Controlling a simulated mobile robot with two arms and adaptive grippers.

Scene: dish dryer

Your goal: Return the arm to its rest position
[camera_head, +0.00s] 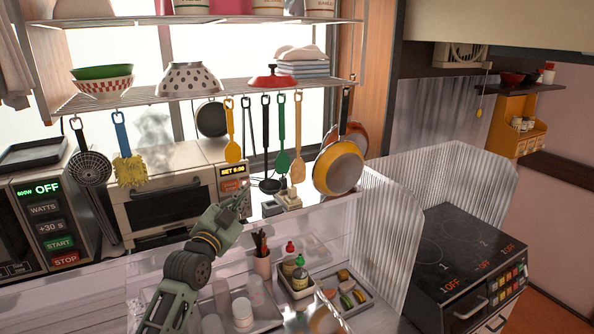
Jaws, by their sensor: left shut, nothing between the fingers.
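My left arm (178,290) comes up from the bottom of the view, left of the middle, and is grey-green. It is bent at a dark elbow joint and reaches up and to the right. My left gripper (240,196) is at its end, shut and empty, in front of the right side of the toaster oven (170,210). It looks small and partly blends with the background. My right gripper does not show.
Utensils and pans, such as a yellow pan (338,168), hang from a wire shelf (215,90) above. A microwave (45,225) stands left. Below right are a condiment tray (350,300) and a utensil cup (262,262). A corrugated guard (388,235) screens the stove (465,250).

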